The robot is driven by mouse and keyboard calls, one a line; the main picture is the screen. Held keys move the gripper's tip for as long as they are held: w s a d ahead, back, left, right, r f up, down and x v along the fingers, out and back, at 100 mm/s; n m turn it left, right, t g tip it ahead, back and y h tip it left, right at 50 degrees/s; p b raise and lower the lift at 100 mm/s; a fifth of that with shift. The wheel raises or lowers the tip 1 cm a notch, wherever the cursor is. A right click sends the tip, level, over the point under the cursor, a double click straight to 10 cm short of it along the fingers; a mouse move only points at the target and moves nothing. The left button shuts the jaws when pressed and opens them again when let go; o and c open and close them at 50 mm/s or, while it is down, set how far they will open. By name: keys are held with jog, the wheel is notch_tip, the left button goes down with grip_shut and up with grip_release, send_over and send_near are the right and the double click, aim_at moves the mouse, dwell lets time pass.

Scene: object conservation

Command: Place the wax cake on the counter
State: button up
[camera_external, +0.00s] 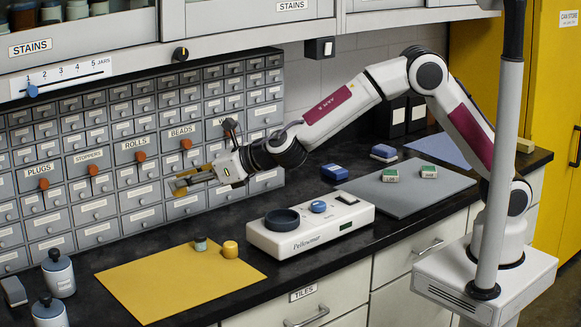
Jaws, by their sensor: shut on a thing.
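My gripper (181,185) is in front of the drawer cabinet, above the counter. It is shut on a small dull-yellow piece that looks like the wax cake (184,182). The fingers hide part of the piece, and its outline is hard to make out. The black counter (215,219) has bare surface below the gripper. I cannot tell the exact gap between the piece and the drawer fronts.
A yellow mat (150,285) carries a small jar (200,244) and a yellow cylinder (230,250). A white device (310,228) with a dark dish stands to the right. A grey mat (405,186) holds two green-and-white blocks. Lidded canisters (58,273) stand front left.

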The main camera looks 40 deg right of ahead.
jog(key=w+d+f+m+t+h, duration=0.1)
jog(key=w+d+f+m+h, duration=0.3)
jog(key=d, duration=1)
jog(key=w+d+f+m+h, duration=0.1)
jog(key=w+d+m+h, duration=0.3)
jog(key=d, duration=1.1)
jog(key=w+d+f+m+t+h, duration=0.1)
jog(key=w+d+f+m+h, duration=0.4)
jog(key=d, duration=0.9)
jog(key=w+d+r+n, duration=0.1)
jog(key=w+d, duration=0.5)
jog(key=d, duration=0.4)
jog(key=w+d+r, duration=0.1)
jog(key=w+d, duration=0.6)
jog(key=d, duration=0.4)
jog(key=shift+d+r+n+g, duration=0.2)
jog(key=shift+d+n+g, duration=0.1)
jog(key=shift+n, duration=0.1)
jog(key=shift+f, duration=0.1)
send_over(316, 167)
jog(key=shift+d+f, duration=0.1)
jog(key=shift+f, duration=2.95)
jog(key=shift+f, duration=1.85)
jog(key=shift+f, duration=0.15)
